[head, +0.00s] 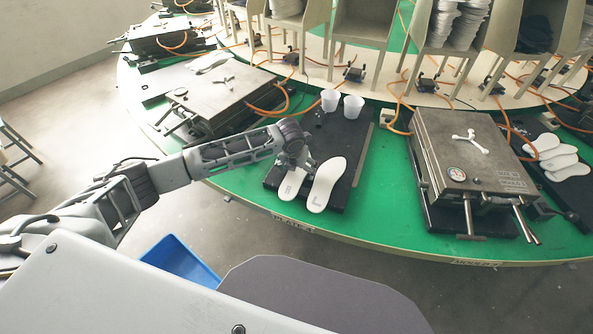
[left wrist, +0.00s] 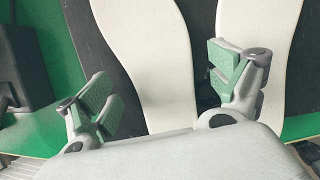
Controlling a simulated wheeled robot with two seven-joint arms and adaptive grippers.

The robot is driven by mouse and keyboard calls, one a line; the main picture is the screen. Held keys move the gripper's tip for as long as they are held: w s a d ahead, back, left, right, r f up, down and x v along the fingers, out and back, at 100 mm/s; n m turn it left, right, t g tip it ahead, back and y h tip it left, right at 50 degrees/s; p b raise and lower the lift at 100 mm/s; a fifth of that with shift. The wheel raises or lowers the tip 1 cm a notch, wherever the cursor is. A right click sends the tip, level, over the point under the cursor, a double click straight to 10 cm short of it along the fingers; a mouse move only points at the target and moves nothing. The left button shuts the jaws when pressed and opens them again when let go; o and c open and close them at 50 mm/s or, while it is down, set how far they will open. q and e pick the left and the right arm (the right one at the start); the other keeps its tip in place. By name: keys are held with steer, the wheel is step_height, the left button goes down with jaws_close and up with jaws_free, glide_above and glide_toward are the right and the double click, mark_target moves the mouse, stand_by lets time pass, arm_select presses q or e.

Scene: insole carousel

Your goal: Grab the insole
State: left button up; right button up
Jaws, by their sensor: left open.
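Two white insoles lie side by side on a black board (head: 347,143) on the green carousel table. The left insole (head: 291,186) is partly hidden by my gripper, and the right insole (head: 325,187) shows almost whole. My left gripper (head: 302,166) is over the left insole's upper part. In the left wrist view my gripper (left wrist: 168,88) is open and empty, with its green-padded fingers spread on either side of the left insole (left wrist: 150,60). The right finger overlaps part of the right insole (left wrist: 262,25). Contact cannot be told. My right gripper is in neither view.
Two white cups (head: 342,103) stand at the board's far end. Grey metal press boxes stand to the left (head: 222,98) and right (head: 470,155), with orange hoses. More insoles (head: 560,160) lie far right. A blue bin (head: 178,262) is on the floor. Bare green table lies between the stations.

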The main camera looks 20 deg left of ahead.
mark_target(297, 172)
arm_select(q)
steer(key=shift+c, duration=0.3)
steer(key=c, duration=1.1)
steer(key=shift+r, duration=0.1)
steer(key=shift+r, duration=4.95)
